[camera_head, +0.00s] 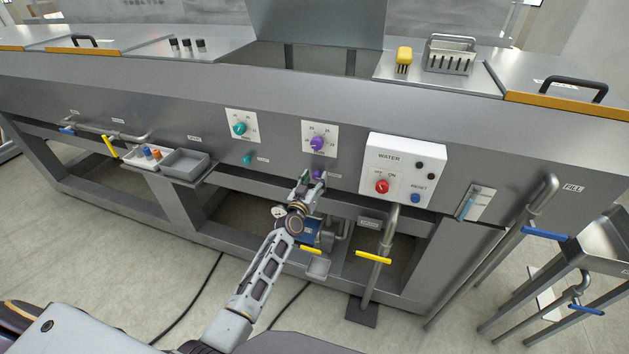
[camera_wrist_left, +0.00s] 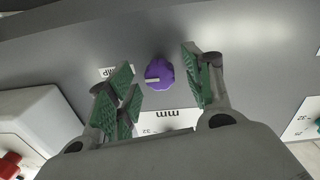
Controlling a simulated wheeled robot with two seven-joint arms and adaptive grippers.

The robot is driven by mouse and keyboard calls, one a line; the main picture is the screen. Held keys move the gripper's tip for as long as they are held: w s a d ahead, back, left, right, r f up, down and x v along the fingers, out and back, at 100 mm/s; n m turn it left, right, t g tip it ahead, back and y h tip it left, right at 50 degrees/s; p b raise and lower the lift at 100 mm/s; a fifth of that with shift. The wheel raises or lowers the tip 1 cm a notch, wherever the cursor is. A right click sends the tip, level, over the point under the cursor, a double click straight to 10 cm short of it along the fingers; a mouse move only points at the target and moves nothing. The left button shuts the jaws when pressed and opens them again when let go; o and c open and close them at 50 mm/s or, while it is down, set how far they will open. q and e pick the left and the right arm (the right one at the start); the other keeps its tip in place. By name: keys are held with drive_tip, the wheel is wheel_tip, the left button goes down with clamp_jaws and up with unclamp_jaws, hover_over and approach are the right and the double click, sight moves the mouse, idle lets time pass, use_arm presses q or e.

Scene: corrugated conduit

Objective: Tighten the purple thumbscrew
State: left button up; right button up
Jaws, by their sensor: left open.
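The purple thumbscrew (camera_head: 317,174) is on the grey front panel, just below the purple dial (camera_head: 317,143) on its white plate. In the left wrist view the thumbscrew (camera_wrist_left: 159,73) shows as a lobed purple knob with a pale line across its face. My left gripper (camera_head: 312,179) is at the thumbscrew, with its fingers open. In the left wrist view the green-padded fingers (camera_wrist_left: 160,65) stand on either side of the thumbscrew, with a visible gap on each side. My right gripper is not in view.
A teal dial (camera_head: 239,129) and teal thumbscrew (camera_head: 247,160) are to the left. The white WATER box (camera_head: 402,169) with a red knob (camera_head: 382,186) is to the right. Below are pipes with a yellow handle (camera_head: 373,257). A grey tray (camera_head: 186,164) juts out at left.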

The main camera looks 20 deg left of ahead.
use_arm(q)
drive_tip(key=c, duration=1)
